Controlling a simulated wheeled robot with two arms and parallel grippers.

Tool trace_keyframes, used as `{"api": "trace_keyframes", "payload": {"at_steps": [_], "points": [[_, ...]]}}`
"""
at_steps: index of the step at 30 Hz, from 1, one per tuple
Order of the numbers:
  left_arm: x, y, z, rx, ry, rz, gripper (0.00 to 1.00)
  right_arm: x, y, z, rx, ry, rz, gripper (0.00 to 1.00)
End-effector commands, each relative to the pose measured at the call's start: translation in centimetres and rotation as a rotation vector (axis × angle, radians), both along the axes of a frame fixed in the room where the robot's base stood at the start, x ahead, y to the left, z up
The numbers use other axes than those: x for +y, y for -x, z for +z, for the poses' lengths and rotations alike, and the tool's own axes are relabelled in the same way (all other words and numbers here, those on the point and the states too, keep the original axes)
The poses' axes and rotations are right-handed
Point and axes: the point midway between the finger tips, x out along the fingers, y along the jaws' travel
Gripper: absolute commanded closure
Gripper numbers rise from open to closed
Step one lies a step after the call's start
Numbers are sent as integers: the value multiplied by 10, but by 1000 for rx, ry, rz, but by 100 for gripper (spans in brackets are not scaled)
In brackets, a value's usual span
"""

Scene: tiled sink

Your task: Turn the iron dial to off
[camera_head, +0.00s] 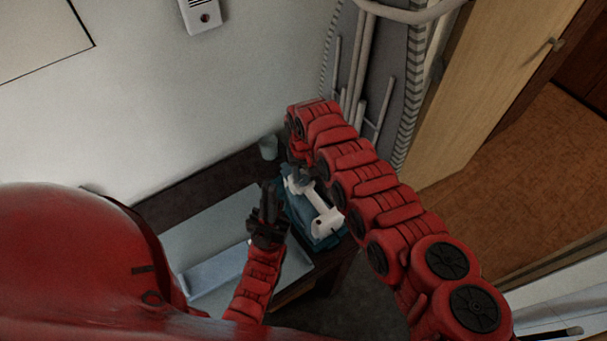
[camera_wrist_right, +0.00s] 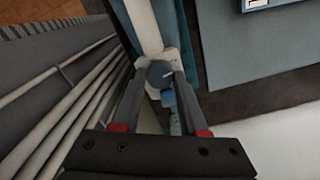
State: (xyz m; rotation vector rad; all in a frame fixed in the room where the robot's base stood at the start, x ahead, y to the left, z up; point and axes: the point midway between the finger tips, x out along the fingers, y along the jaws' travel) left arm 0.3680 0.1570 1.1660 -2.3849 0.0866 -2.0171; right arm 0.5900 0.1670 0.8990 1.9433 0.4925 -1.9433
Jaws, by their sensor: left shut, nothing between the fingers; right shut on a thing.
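The iron (camera_head: 318,212), white and teal-blue, sits at the right end of the table in the head view. Its round grey-blue dial (camera_wrist_right: 160,72), with a pale pointer line, shows on the white body in the right wrist view. My right gripper (camera_wrist_right: 158,78) is shut on the dial, with one finger on each side of it. In the head view, that gripper is largely hidden by my right arm at the iron's far end. My left gripper (camera_head: 268,200) is shut and empty, just left of the iron.
A dark table with a pale blue-grey top (camera_head: 215,225) stands against the white wall. A small pale cup (camera_head: 268,147) is at its back. A folded rack with rods (camera_head: 372,85) leans behind my right arm. A wooden door (camera_head: 490,75) stands at right.

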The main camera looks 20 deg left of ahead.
Motion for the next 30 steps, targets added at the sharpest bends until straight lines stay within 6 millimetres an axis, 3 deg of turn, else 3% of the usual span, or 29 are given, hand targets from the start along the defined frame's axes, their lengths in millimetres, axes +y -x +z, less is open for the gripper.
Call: {"api": "trace_keyframes", "payload": {"at_steps": [11, 30], "points": [[0, 0, -13, 0, 0, 0, 100, -1, -1, -3, -1, 0, 121, 100], [0, 0, -71, 0, 0, 0, 100, -1, -1, -4, -1, 2, 637, 100]]}}
